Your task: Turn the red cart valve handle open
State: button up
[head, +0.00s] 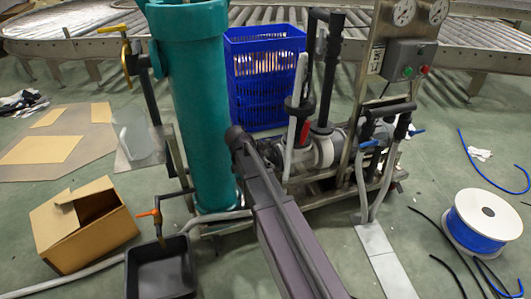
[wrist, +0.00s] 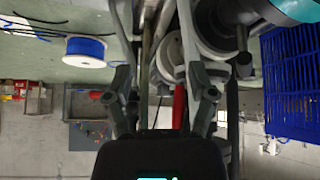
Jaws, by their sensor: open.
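The red valve handle (head: 304,131) stands upright on the pump pipework of the cart, beside a white-grey valve body (head: 322,152). In the wrist view, which looks upside down, the red handle (wrist: 179,105) shows between the two fingers of my gripper (wrist: 161,76), closer to the right finger. The fingers are spread apart, and I see no clear contact with the handle. In the head view my arm reaches up to the cart, and my gripper cannot be made out clearly among the pipes.
A teal cylinder (head: 195,100) stands left of my arm, with a blue crate (head: 265,45) behind. Dark upright pipes (head: 331,70) and a control box (head: 410,60) crowd the cart. A cable spool (head: 484,222), cardboard box (head: 80,225) and black tray (head: 160,268) are on the floor.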

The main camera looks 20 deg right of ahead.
jog(key=s+a+r+n+y+p, duration=0.3)
jog(key=s+a+r+n+p, duration=0.1)
jog(key=s, duration=0.5)
jog(key=s+a+r+n+g+y+p, duration=0.1)
jog(key=s+a+r+n+y+p, duration=0.2)
jog(key=s+r+n+p, duration=0.3)
jog(key=shift+s+a+r+n+y+p, duration=0.45)
jog(key=shift+s+n+p, duration=1.35)
jog(key=shift+n, duration=0.6)
jog(key=shift+s, duration=0.15)
jog(key=shift+c, duration=1)
jog(key=shift+d, duration=0.15)
